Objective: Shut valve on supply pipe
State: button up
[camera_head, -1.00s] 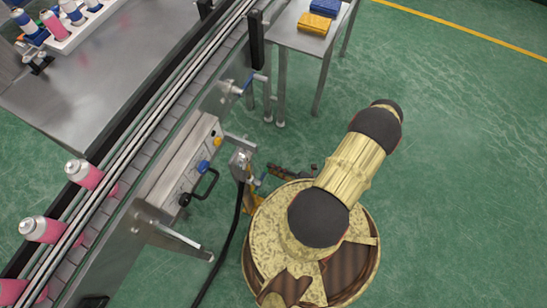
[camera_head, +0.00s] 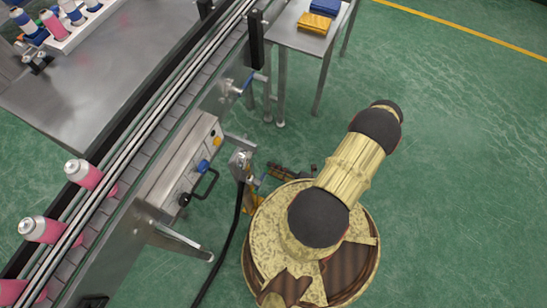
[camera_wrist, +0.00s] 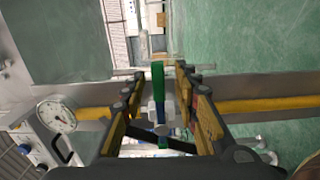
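In the wrist view, my gripper (camera_wrist: 160,72) is open, with one finger on each side of a narrow green valve handle (camera_wrist: 157,80). Gaps show between the handle and both fingers. Blue parts (camera_wrist: 161,130) show below the green. A yellow pipe (camera_wrist: 265,104) runs across behind the fingers; the join between handle and pipe is partly hidden. In the head view, my gripper (camera_head: 291,171) is low beside the conveyor, partly covered by my arm. A small blue-green part (camera_head: 261,182) shows to its left, too small to make out fully.
A pressure gauge (camera_wrist: 57,115) is at left in the wrist view. Green floor at right is clear.

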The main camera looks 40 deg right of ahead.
jog(key=shift+s, duration=0.15)
jog(key=v, duration=1.1)
jog(key=shift+s+d, duration=0.15)
jog(key=shift+s, duration=0.2)
dwell(0.4)
